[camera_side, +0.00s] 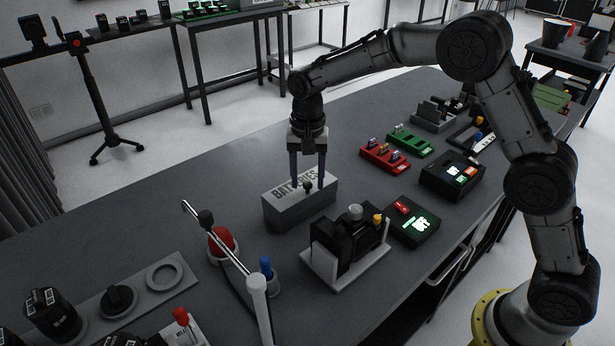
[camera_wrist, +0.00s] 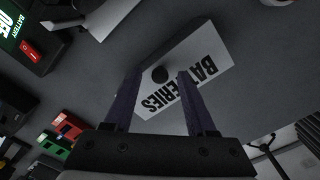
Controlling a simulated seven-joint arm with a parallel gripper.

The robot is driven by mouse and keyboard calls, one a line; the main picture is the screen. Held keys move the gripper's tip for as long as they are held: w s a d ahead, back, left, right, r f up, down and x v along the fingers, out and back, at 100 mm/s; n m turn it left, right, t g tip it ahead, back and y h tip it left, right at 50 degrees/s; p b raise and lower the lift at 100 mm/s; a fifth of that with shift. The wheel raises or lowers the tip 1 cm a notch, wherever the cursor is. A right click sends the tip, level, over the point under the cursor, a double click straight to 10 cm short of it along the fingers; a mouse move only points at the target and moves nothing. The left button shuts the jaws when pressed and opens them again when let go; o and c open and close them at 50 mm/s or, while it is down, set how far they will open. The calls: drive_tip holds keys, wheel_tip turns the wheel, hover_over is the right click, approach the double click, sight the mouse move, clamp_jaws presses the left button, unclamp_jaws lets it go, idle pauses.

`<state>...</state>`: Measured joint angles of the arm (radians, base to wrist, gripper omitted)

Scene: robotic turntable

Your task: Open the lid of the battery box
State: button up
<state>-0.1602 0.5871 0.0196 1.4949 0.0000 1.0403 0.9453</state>
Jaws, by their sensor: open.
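The battery box (camera_side: 285,212) is a grey box on the table with a pale lid lettered BATTERIES (camera_side: 287,189). A small dark round knob (camera_side: 307,186) stands on the lid. In the wrist view, the lid (camera_wrist: 212,62) fills the centre and the knob (camera_wrist: 160,74) shows between the fingers. My gripper (camera_side: 308,184) points straight down over the lid, its two purple fingers open on either side of the knob. In the wrist view my gripper (camera_wrist: 160,76) shows gaps between both fingers and the knob. The lid looks closed. The inside of the box is hidden.
A black device in a pale stand (camera_side: 347,250) is just in front of the box. A dark box with a lit green screen (camera_side: 413,222) is to its right. Red (camera_side: 386,158) and green (camera_side: 409,141) racks lie behind. The table left of the box is clear.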

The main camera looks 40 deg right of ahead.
drive_tip(key=shift+c, duration=0.3)
clamp_jaws()
idle(1.2)
